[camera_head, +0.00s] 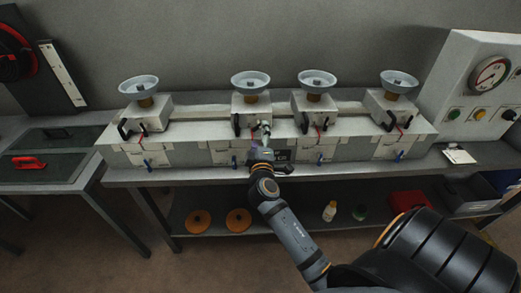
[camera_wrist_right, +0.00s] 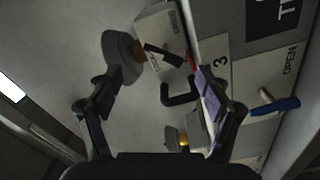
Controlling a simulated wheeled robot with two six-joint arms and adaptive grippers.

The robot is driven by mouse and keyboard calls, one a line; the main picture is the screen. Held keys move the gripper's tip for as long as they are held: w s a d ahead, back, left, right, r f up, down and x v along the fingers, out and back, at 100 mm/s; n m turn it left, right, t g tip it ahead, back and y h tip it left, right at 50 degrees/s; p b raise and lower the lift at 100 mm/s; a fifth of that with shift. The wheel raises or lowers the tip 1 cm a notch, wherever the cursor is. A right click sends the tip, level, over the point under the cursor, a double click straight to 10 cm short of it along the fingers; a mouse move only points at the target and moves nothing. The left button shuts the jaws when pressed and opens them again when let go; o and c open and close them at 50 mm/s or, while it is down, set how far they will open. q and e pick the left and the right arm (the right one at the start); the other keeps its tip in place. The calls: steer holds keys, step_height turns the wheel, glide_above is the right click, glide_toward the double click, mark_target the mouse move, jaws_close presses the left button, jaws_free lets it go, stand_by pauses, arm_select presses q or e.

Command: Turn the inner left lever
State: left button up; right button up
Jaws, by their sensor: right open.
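Several grey dispenser units with round dishes stand in a row on the bench in the head view. The inner left unit (camera_head: 251,108) has a black lever (camera_head: 237,124) on its front and a blue lever low on the bench face below. My right gripper (camera_head: 262,132) is at the front of this unit, just right of its black lever. In the right wrist view, my open right gripper (camera_wrist_right: 158,82) has its fingers spread, with a black bracket-shaped lever (camera_wrist_right: 178,98) showing between them beside a label "3". Contact cannot be told. A blue lever (camera_wrist_right: 276,107) lies to the right. My left gripper is not in view.
The inner right unit (camera_head: 314,104) stands close to the right of my gripper. A panel with a gauge (camera_head: 489,74) stands at the far right. Orange discs (camera_head: 238,220) and bottles (camera_head: 329,211) sit on the lower shelf.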

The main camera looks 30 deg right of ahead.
steer(key=shift+a+f, duration=0.1)
steer(key=shift+f, duration=0.1)
steer(key=shift+a+f, duration=0.1)
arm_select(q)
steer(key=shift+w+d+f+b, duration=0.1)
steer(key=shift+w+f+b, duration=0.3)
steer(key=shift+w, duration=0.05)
arm_select(e)
steer(key=v, duration=0.5)
steer(key=shift+s+r, duration=0.2)
steer(key=shift+r, duration=0.1)
